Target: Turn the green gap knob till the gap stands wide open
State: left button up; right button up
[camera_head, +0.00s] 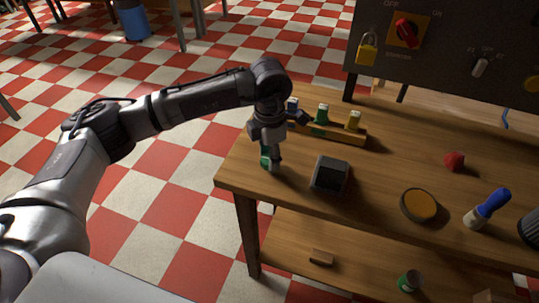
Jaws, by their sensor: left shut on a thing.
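My left gripper (274,163) points down at the left end of the wooden workbench, with its fingers shut at a small green thing (264,156). This looks like the green gap knob, but the fingers hide most of it. I cannot make out its turn angle or the gap. My right gripper is not in view.
A dark box (330,175) stands just right of the gripper. Behind is a wooden rack (345,134) with small bottles. Farther right are a red piece (454,161), a round yellow-topped tin (419,205) and a blue-handled tool (487,209). A grey panel (450,55) stands behind.

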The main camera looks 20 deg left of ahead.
pick_arm(q)
jog(key=shift+w+r, duration=0.1)
jog(key=o, duration=1.1)
jog(key=shift+o, duration=0.2)
notch_tip(320, 180, up, 12)
